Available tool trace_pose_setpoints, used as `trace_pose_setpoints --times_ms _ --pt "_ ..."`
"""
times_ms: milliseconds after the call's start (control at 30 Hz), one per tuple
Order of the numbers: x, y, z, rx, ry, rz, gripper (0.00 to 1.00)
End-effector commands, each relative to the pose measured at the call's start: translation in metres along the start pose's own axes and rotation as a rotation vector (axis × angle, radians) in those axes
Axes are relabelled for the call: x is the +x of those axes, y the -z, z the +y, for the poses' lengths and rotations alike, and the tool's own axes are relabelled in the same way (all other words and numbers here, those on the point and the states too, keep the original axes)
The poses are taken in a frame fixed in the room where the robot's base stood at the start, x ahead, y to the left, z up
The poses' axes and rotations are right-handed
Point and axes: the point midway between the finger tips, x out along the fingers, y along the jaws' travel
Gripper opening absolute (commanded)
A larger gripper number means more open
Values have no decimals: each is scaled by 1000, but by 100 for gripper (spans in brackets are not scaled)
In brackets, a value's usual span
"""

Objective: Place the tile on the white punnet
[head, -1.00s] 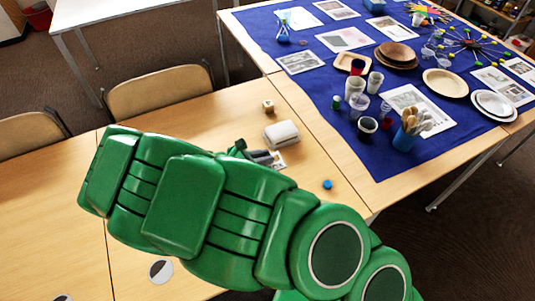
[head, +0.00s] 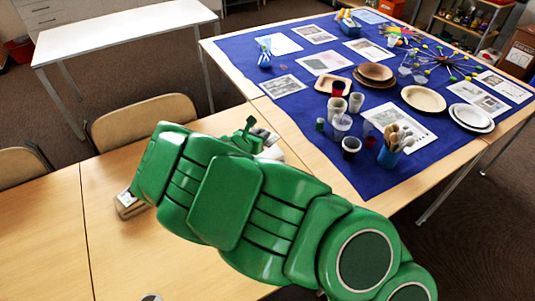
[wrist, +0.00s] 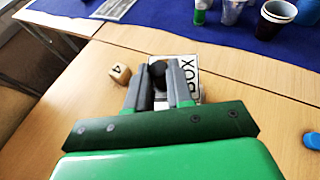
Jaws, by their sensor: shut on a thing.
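My gripper (wrist: 160,88) is shut in the wrist view, with the tile at its fingers. The tile (wrist: 188,66) shows a white face with black letters and a dark round patch; the fingers cover part of it. In the head view my gripper (head: 258,136) is mostly behind my green arm, above the near table. A white object that looks like the white punnet (head: 271,154) shows just behind the arm, mostly hidden. In the wrist view I cannot clearly separate the punnet from the tile, nor tell whether they touch.
A wooden cube marked 4 (wrist: 120,73) stands left of the fingers. A blue cap (wrist: 312,139) lies at the right. A small box with a card on it (head: 128,203) is left of my arm. The blue-covered table (head: 345,165) holds cups, brushes and plates.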

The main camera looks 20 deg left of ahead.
Motion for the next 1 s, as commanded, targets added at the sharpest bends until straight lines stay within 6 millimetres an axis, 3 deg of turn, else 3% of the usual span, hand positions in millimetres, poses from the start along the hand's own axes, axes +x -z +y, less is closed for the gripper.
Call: trace_pose_setpoints --times_ms 167,433,700,1000 --pt "6 5 0 -2 -6 0 0" --pt "17 34 0 -4 -5 2 0" --pt "22 46 0 -2 -5 -1 0" --pt "33 72 1 -2 -6 1 0"
